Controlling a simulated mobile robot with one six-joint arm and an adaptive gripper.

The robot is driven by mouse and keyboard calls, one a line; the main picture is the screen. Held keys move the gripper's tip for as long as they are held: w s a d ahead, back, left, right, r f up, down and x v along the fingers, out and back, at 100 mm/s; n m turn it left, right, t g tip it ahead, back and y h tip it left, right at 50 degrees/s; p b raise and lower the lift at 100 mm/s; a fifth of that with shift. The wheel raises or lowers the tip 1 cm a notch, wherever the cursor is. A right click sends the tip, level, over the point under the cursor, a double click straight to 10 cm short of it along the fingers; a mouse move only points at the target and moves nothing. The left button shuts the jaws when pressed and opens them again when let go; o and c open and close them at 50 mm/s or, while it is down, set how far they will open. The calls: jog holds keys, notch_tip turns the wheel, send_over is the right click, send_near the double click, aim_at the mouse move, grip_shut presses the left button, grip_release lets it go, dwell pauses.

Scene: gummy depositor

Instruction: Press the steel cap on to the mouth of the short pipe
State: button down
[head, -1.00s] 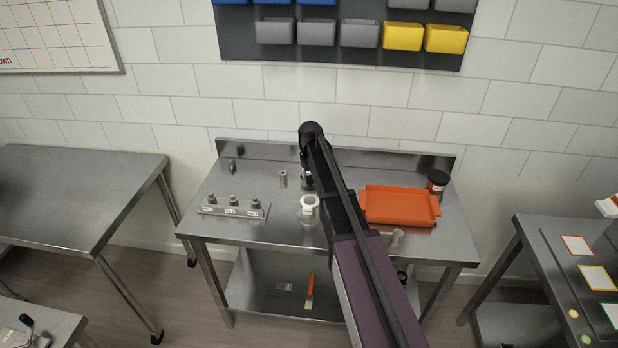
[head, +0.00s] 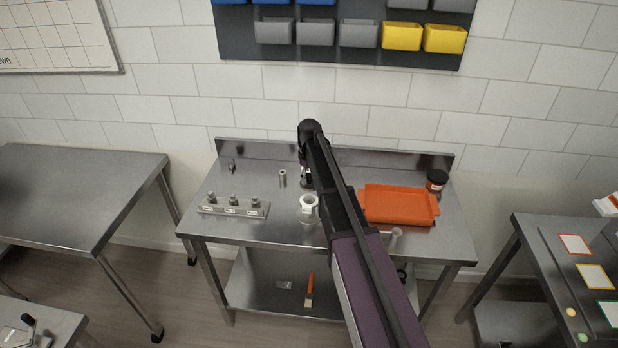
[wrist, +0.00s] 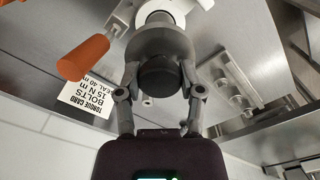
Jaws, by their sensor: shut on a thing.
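In the wrist view my gripper (wrist: 158,88) is shut on a dark round piece, which I take to be the steel cap (wrist: 158,76); its dark face shows between the fingers. In the head view my arm reaches over the steel table, and my gripper (head: 306,181) is small and partly hidden by the arm. A short upright metal tube (head: 283,178), which looks like the short pipe, stands left of my gripper, apart from it. I cannot clearly make out the pipe in the wrist view.
A clear vessel with a white ring (head: 308,202) stands in front of my gripper. A labelled block (head: 260,211) with three studs is at left, an orange tray (head: 370,217) at right, a dark-lidded jar (head: 437,180) behind it. The wrist view shows an orange cylinder (wrist: 84,57) and torque card (wrist: 88,96).

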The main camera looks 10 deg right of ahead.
aim_at(309, 184)
jog(key=shift+f+b, duration=2.8)
jog(key=shift+f, duration=0.2)
jog(key=shift+f+b, duration=0.45)
jog(key=shift+b, duration=0.05)
jog(key=shift+c, duration=0.7)
grip_release()
jog(key=shift+r, duration=0.15)
